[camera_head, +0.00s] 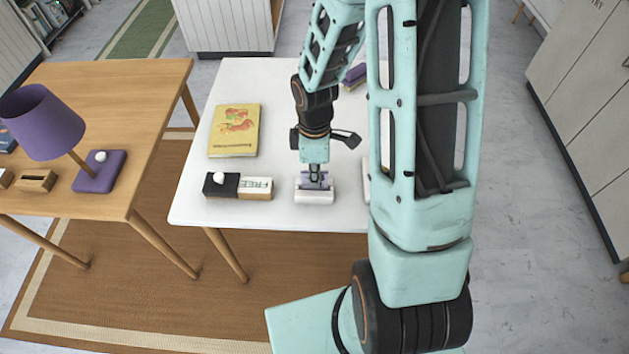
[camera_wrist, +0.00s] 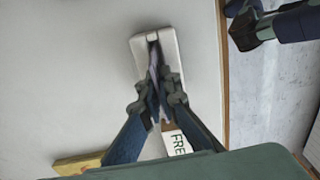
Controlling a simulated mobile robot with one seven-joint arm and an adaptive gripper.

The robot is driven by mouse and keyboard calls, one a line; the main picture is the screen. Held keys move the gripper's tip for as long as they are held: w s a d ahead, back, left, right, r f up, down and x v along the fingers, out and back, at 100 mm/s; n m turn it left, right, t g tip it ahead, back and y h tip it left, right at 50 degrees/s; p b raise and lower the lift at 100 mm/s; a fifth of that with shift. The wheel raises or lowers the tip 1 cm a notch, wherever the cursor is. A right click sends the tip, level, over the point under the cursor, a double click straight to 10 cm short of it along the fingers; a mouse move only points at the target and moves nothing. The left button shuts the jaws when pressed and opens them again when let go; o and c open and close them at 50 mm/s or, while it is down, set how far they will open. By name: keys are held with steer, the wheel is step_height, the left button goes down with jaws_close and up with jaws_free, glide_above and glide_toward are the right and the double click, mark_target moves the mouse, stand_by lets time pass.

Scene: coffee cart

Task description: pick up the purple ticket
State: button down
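A thin purple ticket (camera_head: 303,182) stands upright in a small white slotted holder (camera_head: 314,196) near the front edge of the white table. In the wrist view the ticket (camera_wrist: 154,62) is seen nearly edge-on in the slot of the white holder (camera_wrist: 172,48). My gripper (camera_head: 315,179) is right above the holder and points down. In the wrist view its fingertips (camera_wrist: 157,85) come together on the ticket, one on each side. The fingers hide part of the ticket.
A purple lamp (camera_head: 42,122) stands on the wooden table (camera_head: 125,85) at left. My arm hides the table's right part.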

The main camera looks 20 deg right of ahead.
stand_by(0.4)
steer(key=shift+r, duration=0.55)
step_height(320, 180, up, 2)
steer(key=shift+w+r, duration=0.1)
steer(key=shift+r, duration=0.05)
steer(key=w+d+r+p, duration=0.3)
steer(key=w+r+p, duration=0.1)
steer(key=w+r, duration=0.9)
steer(key=shift+w+r, duration=0.25)
steer(key=shift+r, duration=0.55)
